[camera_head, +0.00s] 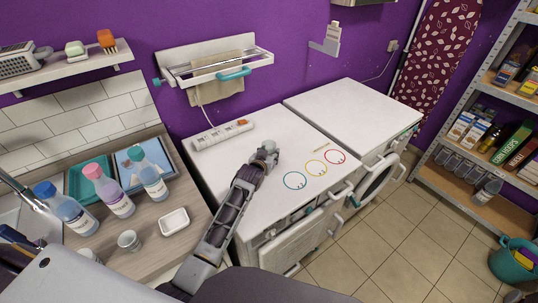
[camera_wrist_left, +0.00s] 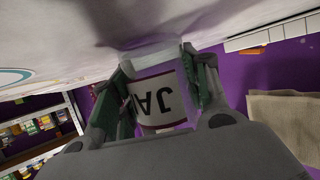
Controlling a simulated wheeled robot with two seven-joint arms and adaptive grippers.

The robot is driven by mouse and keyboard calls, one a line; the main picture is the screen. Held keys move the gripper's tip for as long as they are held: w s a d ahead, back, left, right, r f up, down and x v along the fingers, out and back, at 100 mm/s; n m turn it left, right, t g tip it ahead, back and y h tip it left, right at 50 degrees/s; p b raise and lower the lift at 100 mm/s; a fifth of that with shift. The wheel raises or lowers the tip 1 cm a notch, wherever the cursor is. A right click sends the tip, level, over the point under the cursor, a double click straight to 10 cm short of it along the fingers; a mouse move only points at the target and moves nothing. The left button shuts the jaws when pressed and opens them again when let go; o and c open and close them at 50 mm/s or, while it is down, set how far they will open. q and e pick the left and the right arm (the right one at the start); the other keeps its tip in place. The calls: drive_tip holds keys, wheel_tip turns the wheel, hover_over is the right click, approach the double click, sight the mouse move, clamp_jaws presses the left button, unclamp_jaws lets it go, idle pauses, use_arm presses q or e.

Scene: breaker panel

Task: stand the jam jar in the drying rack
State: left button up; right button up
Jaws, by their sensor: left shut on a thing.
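My left gripper (camera_head: 266,154) is over the white top of the left appliance, near its back middle. The jar is mostly hidden by the gripper in the head view. A white wall rack with bars (camera_head: 178,70) hangs above and behind, a beige towel (camera_head: 205,97) draped on it. My right gripper is not in view.
A power strip (camera_head: 222,133) lies at the appliance's back left. Bottles (camera_head: 108,190), a cup (camera_head: 129,241) and a dish (camera_head: 173,222) stand on the left counter. The second appliance's top (camera_head: 352,112) is clear.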

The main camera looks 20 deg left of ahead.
use_arm(q)
drive_tip(key=o, duration=1.3)
drive_tip(key=shift+f, duration=0.1)
drive_tip(key=shift+c, duration=0.2)
drive_tip(key=shift+s, duration=0.15)
drive_tip(key=shift+v, duration=5.95)
drive_tip(key=shift+o, duration=0.5)
